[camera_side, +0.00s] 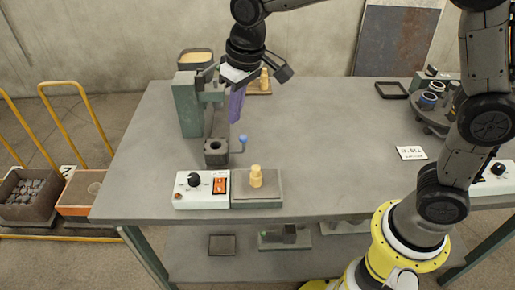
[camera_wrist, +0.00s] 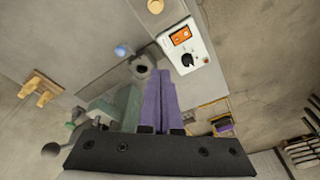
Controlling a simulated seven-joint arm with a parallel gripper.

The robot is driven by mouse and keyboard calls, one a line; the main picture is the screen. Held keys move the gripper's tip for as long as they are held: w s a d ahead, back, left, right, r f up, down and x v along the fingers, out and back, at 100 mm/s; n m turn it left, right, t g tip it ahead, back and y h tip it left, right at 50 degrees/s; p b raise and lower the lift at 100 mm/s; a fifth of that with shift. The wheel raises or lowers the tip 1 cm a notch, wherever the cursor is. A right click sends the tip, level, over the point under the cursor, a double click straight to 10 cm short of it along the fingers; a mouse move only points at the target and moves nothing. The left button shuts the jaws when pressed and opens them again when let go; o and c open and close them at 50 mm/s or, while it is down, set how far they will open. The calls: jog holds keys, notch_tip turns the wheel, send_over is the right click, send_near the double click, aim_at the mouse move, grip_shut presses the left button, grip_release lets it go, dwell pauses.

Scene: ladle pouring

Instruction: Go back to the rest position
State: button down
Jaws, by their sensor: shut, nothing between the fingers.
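My gripper (camera_side: 236,114) hangs above the back left of the table, with its purple fingers pointing down. The fingers are together with nothing between them; they also lie side by side in the wrist view (camera_wrist: 160,90). In the side view the gripper appears just right of a green upright stand (camera_side: 188,103) and above a dark block with a round hole (camera_side: 216,150). A lever with a blue ball (camera_side: 243,138) sticks out at the block's right. In the wrist view the blue ball (camera_wrist: 121,51) is beyond the fingertips. I cannot tell whether the fingers touch the stand.
A white control box (camera_side: 201,190) and a grey plate with a wooden peg (camera_side: 256,177) sit at the table's front edge. Behind the gripper are a bin (camera_side: 194,60) and another wooden peg (camera_side: 264,78). A round rack (camera_side: 434,104) stands right. The table's middle is clear.

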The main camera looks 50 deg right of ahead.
jog(key=s+d+r+m+t, duration=0.25)
jog(key=s+d+r, duration=0.55)
jog(key=s+d, duration=0.45)
jog(key=s+d+f+t, duration=0.1)
jog(key=s+f, duration=0.5)
jog(key=s, duration=0.6)
jog(key=shift+n+h, duration=0.4)
jog(key=shift+n, duration=0.05)
